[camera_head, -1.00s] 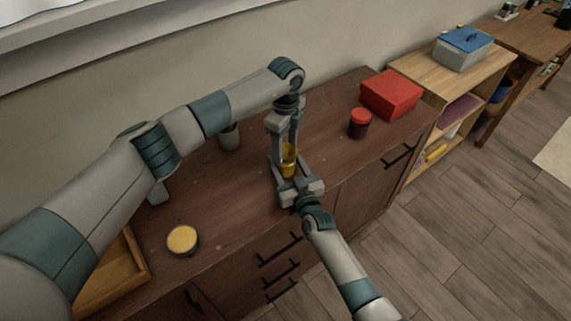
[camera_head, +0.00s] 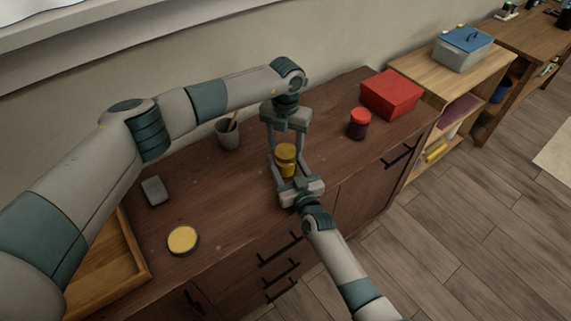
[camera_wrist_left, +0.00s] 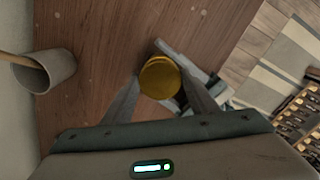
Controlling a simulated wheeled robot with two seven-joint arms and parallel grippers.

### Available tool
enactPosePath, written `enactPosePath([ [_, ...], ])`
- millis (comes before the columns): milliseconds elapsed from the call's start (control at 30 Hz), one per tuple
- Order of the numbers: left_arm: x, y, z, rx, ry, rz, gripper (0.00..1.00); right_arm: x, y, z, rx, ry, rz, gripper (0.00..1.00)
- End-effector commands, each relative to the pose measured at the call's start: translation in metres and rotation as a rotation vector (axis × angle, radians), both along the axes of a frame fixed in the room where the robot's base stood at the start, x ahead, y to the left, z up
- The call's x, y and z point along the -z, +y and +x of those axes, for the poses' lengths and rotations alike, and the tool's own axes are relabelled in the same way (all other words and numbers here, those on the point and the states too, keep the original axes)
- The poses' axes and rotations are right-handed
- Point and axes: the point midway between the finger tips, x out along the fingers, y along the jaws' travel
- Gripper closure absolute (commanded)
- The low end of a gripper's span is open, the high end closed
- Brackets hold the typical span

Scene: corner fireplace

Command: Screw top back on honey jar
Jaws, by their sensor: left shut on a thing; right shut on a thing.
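The honey jar (camera_head: 287,170) is a small amber-yellow jar standing upright on the dark brown cabinet top. Its golden top (camera_head: 286,150) sits on its mouth; how tightly cannot be seen. The round top also shows from above in the left wrist view (camera_wrist_left: 160,77). My left gripper (camera_head: 286,153) reaches down from above and is shut on the top, one finger on each side. My right gripper (camera_head: 286,167) comes in low from the front and is shut on the jar body. The fingers hide parts of the jar's sides.
A red-lidded jar (camera_head: 359,124) and a red box (camera_head: 391,94) stand to the right. A grey cup (camera_head: 228,136) holding a stick is behind left. A grey block (camera_head: 155,190), a round yellow-topped tin (camera_head: 183,240) and a wooden tray (camera_head: 133,258) are at the left.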

Motion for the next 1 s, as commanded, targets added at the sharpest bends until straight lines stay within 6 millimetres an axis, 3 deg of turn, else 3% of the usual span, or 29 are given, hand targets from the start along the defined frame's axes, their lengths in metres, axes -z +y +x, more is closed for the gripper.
enactPosePath([
  [1000, 0.0008, 0.0004, 0.0001, 1.608, 0.000, 0.001, 0.74, 0.0007, -0.0004, -0.0002, 0.000, 0.001, 0.000, 1.00],
])
